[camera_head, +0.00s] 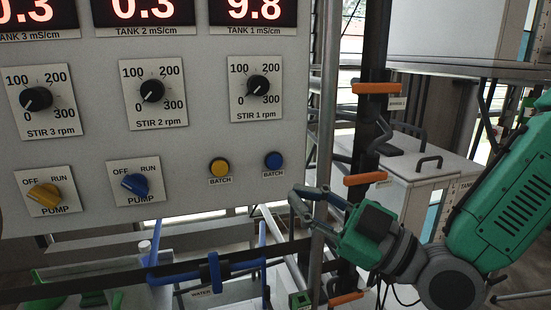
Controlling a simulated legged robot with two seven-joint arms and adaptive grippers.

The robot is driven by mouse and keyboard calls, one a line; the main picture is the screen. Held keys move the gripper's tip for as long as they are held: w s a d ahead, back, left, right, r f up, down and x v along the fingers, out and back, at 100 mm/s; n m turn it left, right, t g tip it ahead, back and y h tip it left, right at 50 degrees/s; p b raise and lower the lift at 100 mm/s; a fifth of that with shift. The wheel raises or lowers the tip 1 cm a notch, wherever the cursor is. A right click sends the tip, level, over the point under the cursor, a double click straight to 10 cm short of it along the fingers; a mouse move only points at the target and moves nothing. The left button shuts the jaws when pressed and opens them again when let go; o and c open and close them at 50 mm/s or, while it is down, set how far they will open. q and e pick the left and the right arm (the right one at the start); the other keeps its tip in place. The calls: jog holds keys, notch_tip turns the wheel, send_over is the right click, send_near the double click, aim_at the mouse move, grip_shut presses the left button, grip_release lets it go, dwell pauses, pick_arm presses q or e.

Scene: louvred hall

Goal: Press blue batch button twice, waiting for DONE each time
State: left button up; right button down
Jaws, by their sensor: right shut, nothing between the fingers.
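The blue batch button (273,160) is at the lower right of the grey control panel (215,120), above a BATCH label. A yellow button (219,168) with its own BATCH label sits just left of it. My right gripper (296,196) is shut and empty. It shows below and to the right of the blue button, by the panel's lower right corner, and does not cover the button. No DONE text shows in this view. My left gripper is not in view.
The panel also carries STIR dials (258,86), a yellow pump knob (43,195), a blue pump knob (135,186) and red-digit displays (254,14). A vertical metal post (322,130) and a dark pipe with orange clamps (376,88) stand right of the panel. Blue pipework (214,270) runs below.

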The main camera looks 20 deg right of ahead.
aim_at(275, 162)
jog(key=shift+r, duration=0.25)
jog(key=shift+w+a, duration=0.15)
jog(key=shift+w, duration=4.25)
jog(key=shift+w, duration=0.15)
jog(key=shift+w, duration=0.2)
